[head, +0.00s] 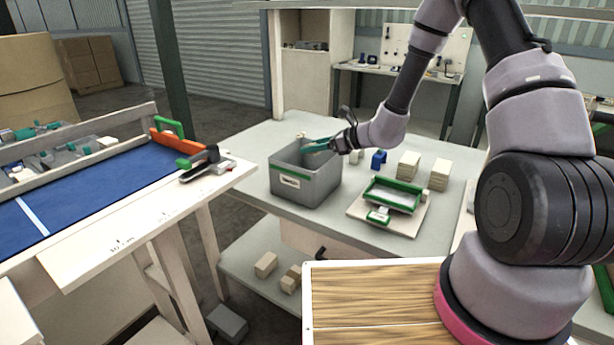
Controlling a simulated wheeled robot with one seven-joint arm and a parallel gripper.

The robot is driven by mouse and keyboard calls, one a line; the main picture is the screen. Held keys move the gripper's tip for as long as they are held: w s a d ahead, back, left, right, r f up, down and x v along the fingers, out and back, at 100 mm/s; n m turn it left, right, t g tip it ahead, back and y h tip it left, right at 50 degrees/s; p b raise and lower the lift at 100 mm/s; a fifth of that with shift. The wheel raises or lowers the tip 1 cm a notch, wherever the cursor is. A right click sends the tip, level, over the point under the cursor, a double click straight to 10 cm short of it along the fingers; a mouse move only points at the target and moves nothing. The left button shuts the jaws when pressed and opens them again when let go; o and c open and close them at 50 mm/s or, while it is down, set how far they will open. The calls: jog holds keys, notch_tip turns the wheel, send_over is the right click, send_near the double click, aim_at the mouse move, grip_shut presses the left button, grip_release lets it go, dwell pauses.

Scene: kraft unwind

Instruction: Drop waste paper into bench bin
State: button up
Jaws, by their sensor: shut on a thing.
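The grey open-topped bench bin (308,187) stands on the left part of the grey bench, with a white label on its front. My gripper (307,148), with teal fingers, reaches in from the right over the bin's opening. It is shut, with its fingertips close to the rim level. A small pale piece (301,135) shows at the fingertips, near the bin's back edge; it looks like the waste paper, mostly hidden and too small to make out clearly. The bin's floor is hidden by its front wall.
On the bench (260,139), right of the bin, are a blue block (378,160), stacks of beige blocks (408,165), and a green-framed tray (393,195) on a board. A table with a blue mat (95,190) stands at left. A wooden top (375,295) is in front.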

jog(key=shift+f, duration=0.35)
jog(key=o, duration=1.4)
jog(key=shift+d+r, duration=0.1)
jog(key=v, duration=1)
jog(key=shift+s+d+r, duration=0.1)
jog(key=shift+s+d, duration=0.1)
jog(key=shift+r, duration=0.1)
